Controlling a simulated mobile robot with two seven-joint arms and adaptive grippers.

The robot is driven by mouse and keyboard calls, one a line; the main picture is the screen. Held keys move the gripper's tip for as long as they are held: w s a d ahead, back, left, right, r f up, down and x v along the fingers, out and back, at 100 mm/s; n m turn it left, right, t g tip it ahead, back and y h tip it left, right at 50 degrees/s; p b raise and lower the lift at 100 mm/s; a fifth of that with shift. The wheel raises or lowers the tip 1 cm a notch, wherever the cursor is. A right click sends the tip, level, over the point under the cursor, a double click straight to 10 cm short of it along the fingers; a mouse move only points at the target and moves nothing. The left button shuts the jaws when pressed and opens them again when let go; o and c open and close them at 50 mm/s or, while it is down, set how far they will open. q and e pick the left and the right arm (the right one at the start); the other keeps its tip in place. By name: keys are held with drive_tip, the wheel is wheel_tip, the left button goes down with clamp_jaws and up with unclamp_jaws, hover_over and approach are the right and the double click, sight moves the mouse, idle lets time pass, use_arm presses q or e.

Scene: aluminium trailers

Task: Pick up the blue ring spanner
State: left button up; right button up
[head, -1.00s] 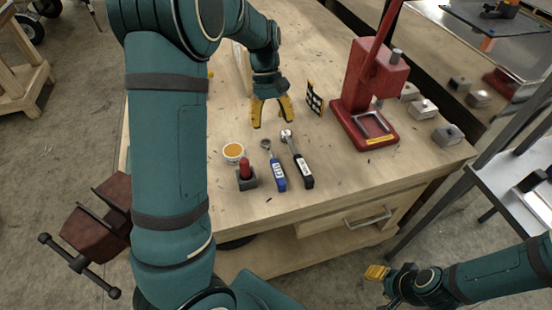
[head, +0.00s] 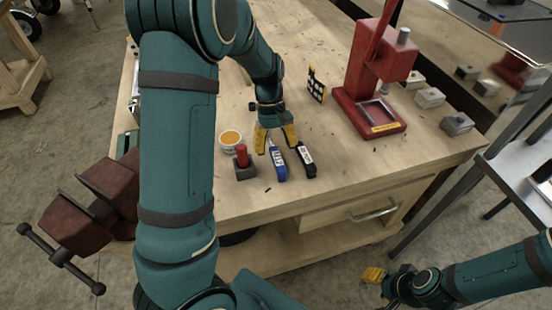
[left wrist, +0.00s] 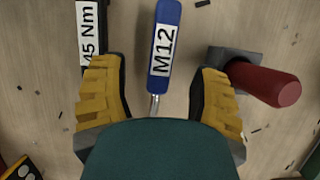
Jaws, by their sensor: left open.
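The blue ring spanner (head: 279,165) lies on the wooden workbench, with a white label on its handle. Its ring end is hidden in the head view behind my left gripper. My left gripper (head: 276,147) is open and points down over the spanner. In the left wrist view the blue handle (left wrist: 165,22), marked M12, lies between the two yellow fingers (left wrist: 158,70), touching neither in the picture; its metal shank runs under the gripper body. My right gripper (head: 374,275) is low at the right, away from the bench; its jaw opening cannot be made out.
A black-handled wrench (head: 304,157) lies close to the right of the spanner. A red-handled tool in a dark block (head: 245,171) and an orange-filled cup (head: 230,140) stand left. A red press (head: 372,112) stands further right. The bench front is mostly clear.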

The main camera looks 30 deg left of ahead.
sight(276, 155)
use_arm(q)
drive_tip(key=b+x, duration=0.1)
drive_tip(key=x, duration=0.4)
drive_tip(key=shift+s, duration=0.15)
drive_tip(key=shift+r, duration=0.1)
drive_tip(key=shift+c, duration=0.2)
clamp_jaws()
